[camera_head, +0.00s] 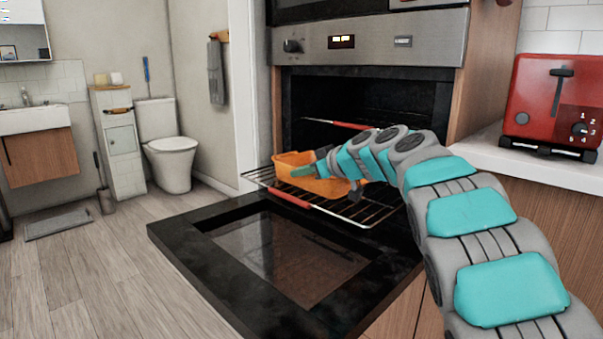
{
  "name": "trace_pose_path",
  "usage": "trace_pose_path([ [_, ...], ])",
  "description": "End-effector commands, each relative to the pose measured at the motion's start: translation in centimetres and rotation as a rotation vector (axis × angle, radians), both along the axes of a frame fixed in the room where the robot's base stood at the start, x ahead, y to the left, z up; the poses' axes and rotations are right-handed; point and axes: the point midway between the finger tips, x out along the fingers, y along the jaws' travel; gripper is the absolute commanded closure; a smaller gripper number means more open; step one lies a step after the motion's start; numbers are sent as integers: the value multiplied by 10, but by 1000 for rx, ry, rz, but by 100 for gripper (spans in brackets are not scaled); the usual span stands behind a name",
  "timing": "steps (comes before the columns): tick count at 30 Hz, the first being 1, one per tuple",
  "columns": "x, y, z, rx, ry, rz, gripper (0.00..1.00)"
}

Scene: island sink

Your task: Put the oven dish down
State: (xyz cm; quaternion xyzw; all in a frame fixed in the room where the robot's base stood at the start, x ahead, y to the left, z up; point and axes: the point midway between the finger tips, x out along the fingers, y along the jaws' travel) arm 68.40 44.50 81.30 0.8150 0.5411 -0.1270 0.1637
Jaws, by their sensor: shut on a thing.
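An orange oven dish (296,160) is at the pulled-out wire oven rack (370,207), in front of the open oven (375,110). My gripper (303,171) is at the near side of the dish, shut on its rim. My arm hides the right part of the dish. The dish looks roughly level and over the rack; I cannot tell whether it touches the wires.
The oven door (260,245) is folded down flat below the rack. A red toaster (550,105) stands on the white counter (540,165) at the right. The wooden floor (110,260) at the left is mostly clear, with a toilet (168,150) behind.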

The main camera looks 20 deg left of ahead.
Motion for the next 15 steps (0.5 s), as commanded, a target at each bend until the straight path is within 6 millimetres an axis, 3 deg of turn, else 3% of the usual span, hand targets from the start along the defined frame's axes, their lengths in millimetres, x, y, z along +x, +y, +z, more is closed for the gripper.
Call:
trace_pose_path([
  [9, 0, 0, -1, 3, -4, -1, 100],
  [10, 0, 0, -2, 2, -3, -1, 89],
  [15, 0, 0, -2, 1, -2, 0, 70],
])
